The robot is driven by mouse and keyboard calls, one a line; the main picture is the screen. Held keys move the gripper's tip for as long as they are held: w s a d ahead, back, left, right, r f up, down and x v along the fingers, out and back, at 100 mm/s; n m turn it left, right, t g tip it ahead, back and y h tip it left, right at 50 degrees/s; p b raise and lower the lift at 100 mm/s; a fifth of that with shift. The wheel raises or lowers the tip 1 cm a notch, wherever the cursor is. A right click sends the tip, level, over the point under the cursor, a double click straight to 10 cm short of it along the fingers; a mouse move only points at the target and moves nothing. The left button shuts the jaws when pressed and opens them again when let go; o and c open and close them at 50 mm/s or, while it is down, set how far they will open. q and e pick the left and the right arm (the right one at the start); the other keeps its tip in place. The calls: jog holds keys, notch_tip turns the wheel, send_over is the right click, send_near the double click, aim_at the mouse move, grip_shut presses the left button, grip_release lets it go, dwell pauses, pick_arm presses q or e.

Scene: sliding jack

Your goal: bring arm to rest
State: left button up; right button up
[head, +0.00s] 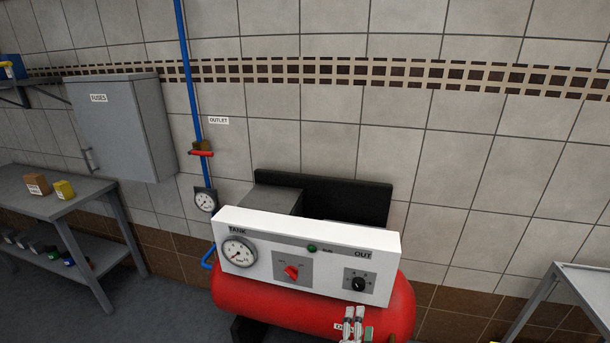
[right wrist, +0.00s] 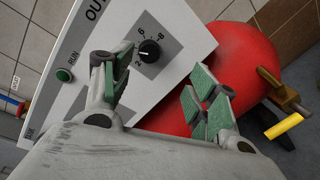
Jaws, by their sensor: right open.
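My right gripper (head: 354,318) shows at the bottom of the head view, in front of the red tank (head: 260,300) and below the control panel's OUT knob. In the right wrist view its two green-padded fingers (right wrist: 165,95) are apart with nothing between them. The white control panel (head: 325,245) carries a tank gauge (head: 238,252), a red switch (head: 291,272), a green run lamp (head: 311,248) and a black OUT knob (head: 359,284). The OUT knob also shows beyond the fingers in the right wrist view (right wrist: 149,51), apart from them. My left gripper is out of view.
A yellow-handled valve (right wrist: 284,125) sits right of the tank in the right wrist view. A blue pipe (head: 187,75) with a red-handled valve (head: 202,153) runs down the wall. A workbench (head: 80,195) stands left and another table (head: 585,290) right. Clear floor shows at lower left.

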jog(key=s+d+f+m+g+y, duration=0.2)
jog(key=s+d+f+m+g, duration=0.2)
jog(key=s+d+m+g, duration=0.75)
jog(key=shift+s+a+r+m+y, duration=1.2)
jog(key=shift+s+a+m+y, duration=0.8)
jog(key=shift+s+a+m, duration=1.05)
jog(key=s+f+g, duration=0.2)
jog(key=s+f, duration=0.1)
jog(key=f, duration=2.9)
jog(key=s+d+f, duration=0.2)
jog(key=s+f, duration=0.8)
jog(key=s, duration=0.1)
jog(key=s+d+f+n+g, duration=0.1)
jog(key=s+d+f, duration=0.2)
jog(key=s+f, duration=0.7)
jog(key=shift+s+f, duration=0.3)
jog(key=shift+s, duration=0.55)
